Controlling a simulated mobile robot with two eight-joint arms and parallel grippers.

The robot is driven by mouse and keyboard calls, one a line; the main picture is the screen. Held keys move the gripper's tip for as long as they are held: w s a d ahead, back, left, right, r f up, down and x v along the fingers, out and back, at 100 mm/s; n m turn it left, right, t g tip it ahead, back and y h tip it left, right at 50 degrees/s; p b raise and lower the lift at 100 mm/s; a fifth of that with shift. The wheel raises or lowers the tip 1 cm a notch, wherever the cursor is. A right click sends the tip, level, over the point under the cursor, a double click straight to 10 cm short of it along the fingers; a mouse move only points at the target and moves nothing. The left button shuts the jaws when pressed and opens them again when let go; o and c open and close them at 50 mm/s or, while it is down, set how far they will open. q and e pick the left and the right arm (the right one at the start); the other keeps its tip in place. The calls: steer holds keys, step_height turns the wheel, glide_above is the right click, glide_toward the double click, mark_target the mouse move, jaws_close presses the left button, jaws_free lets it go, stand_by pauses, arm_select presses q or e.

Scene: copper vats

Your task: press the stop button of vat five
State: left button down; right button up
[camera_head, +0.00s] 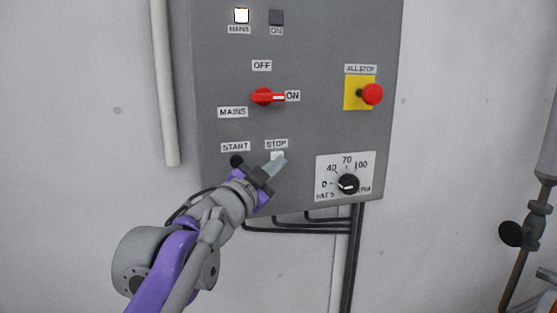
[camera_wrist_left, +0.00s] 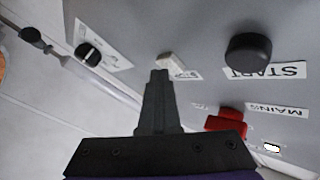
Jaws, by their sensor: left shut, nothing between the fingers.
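The grey control panel (camera_head: 220,60) hangs on the wall, with a dial label that appears to read VAT 5. The white stop button (camera_head: 276,155) sits under its STOP label, right of the black start button (camera_head: 237,161). My left gripper (camera_head: 281,163) is shut and empty, its fingertips at the stop button and covering part of it. In the left wrist view the shut fingertips (camera_wrist_left: 159,73) end right by the stop button (camera_wrist_left: 168,62). I cannot tell whether they touch it. My right gripper is not in view.
A red rotary switch (camera_head: 264,96) points to ON. A red all-stop knob (camera_head: 372,94) on a yellow plate and a black dial (camera_head: 348,184) stick out on the right. The MAINS lamp (camera_head: 241,15) is white; the ON lamp (camera_head: 276,17) is dark. Cables run below.

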arm_select(q)
steer(key=shift+s, duration=0.1)
steer(key=shift+s+d, duration=0.25)
steer(key=shift+s, duration=0.5)
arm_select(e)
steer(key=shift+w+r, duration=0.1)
arm_select(q)
steer(key=s, duration=0.1)
steer(key=s+d, duration=0.1)
steer(key=s, duration=0.1)
steer(key=s+p, duration=0.1)
steer(key=shift+s+d, duration=0.3)
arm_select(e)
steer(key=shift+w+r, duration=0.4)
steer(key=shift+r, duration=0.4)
